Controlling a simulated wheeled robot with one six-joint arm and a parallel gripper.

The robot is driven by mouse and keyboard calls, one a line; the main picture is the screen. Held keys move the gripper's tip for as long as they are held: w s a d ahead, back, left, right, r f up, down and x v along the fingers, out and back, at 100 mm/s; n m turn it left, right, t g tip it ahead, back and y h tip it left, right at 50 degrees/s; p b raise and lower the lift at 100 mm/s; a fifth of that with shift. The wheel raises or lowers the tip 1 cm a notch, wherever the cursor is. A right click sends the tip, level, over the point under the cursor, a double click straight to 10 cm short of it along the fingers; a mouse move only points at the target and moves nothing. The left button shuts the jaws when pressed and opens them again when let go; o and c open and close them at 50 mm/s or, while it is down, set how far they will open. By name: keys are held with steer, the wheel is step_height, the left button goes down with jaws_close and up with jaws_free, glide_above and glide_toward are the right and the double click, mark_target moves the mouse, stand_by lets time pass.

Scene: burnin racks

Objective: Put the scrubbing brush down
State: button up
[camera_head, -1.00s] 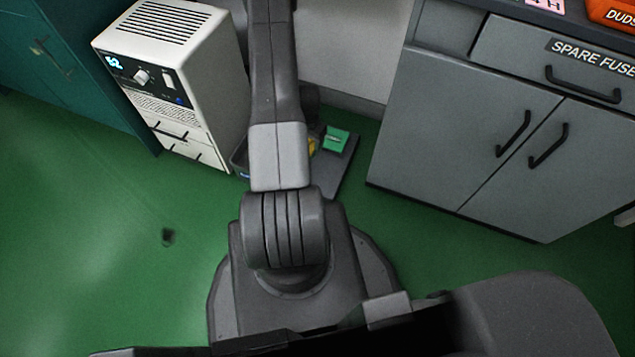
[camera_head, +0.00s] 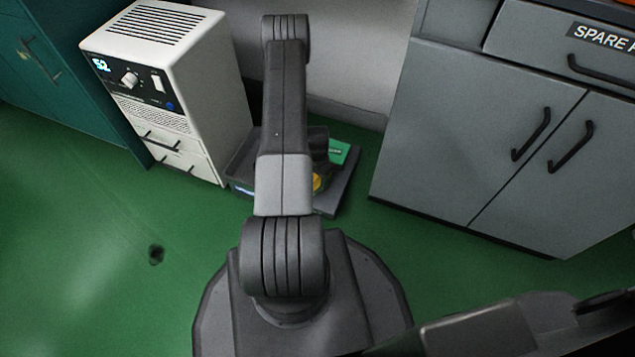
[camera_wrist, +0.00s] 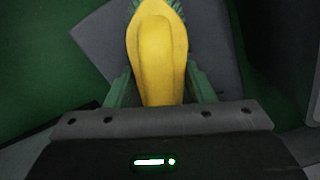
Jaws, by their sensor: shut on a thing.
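The scrubbing brush (camera_wrist: 157,50) is yellow with green bristles at its far end. In the wrist view it lies lengthwise between the two green fingers of my gripper (camera_wrist: 160,88), which is shut on it. Below it is a grey flat surface (camera_wrist: 98,35) with green floor around it. In the head view my arm hides most of the gripper. A small yellow patch, perhaps the brush, shows beside the arm above a dark grey tray or mat (camera_head: 343,192) on the floor. I cannot tell whether the brush touches it.
A white instrument cabinet (camera_head: 185,90) with a lit display stands left of the tray. A grey cupboard (camera_head: 480,120) stands to the right, a teal cabinet (camera_head: 60,80) at far left.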

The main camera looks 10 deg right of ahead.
steer(key=shift+f+b, duration=0.35)
steer(key=shift+f, duration=1)
steer(key=shift+f, duration=0.15)
steer(key=o, duration=1.3)
step_height(320, 180, up, 12)
steer(key=p, duration=0.4)
steer(key=shift+r, duration=0.2)
steer(key=shift+f, duration=0.1)
